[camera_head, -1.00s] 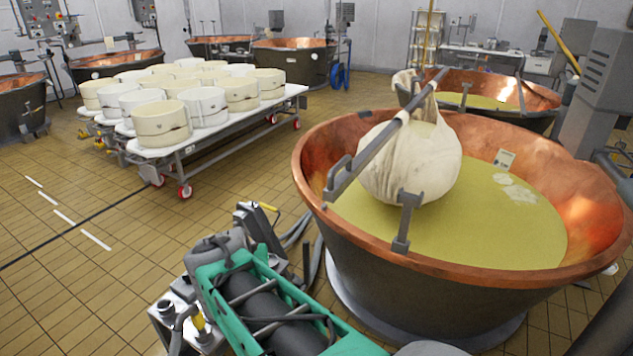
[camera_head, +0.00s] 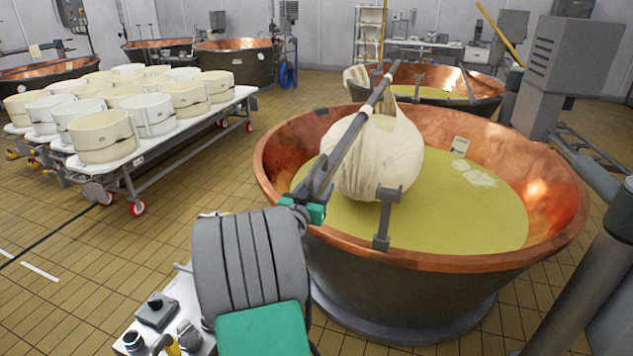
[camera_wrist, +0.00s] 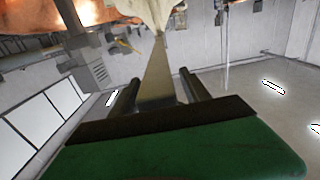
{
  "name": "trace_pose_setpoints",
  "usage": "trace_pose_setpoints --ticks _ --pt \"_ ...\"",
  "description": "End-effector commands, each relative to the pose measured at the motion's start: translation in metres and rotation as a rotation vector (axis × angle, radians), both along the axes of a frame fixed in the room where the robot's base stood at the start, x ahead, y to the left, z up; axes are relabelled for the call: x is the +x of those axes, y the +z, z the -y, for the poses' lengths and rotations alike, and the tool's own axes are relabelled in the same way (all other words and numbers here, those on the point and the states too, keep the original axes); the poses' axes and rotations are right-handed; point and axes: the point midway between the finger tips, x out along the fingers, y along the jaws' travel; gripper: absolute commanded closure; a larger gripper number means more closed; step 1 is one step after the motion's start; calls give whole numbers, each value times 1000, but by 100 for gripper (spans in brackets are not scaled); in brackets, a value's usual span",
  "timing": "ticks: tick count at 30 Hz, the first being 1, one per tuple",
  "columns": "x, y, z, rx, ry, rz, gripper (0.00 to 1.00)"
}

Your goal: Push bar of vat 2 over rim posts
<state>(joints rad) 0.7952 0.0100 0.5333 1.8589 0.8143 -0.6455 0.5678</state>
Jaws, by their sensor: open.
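Vat 2, which I take to be the near copper vat (camera_head: 275,160), holds yellowish liquid. A grey bar (camera_head: 362,122) slants across it from the near left rim towards the back. A white cloth bundle (camera_head: 385,155) hangs from the bar, low over the liquid. A grey rim post (camera_head: 386,222) stands at the near rim, right of the bar and apart from it. My gripper (camera_head: 314,190) is at the bar's near end, by the left rim. In the wrist view my gripper (camera_wrist: 160,92) is open, with the bar (camera_wrist: 158,72) between its two dark fingers. The bar's near end is hidden.
A white wheeled table (camera_head: 150,148) with several cream moulds (camera_head: 103,138) stands at the left. Another copper vat (camera_head: 480,84) is behind, and a grey machine column (camera_head: 575,70) stands at the back right. Tiled floor is clear between the table and the near vat.

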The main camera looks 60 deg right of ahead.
Motion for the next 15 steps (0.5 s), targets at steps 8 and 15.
trace_pose_setpoints --ticks 8,15 --pt "2 0 11 -1 1 0 45" --pt "2 0 11 0 1 0 59"
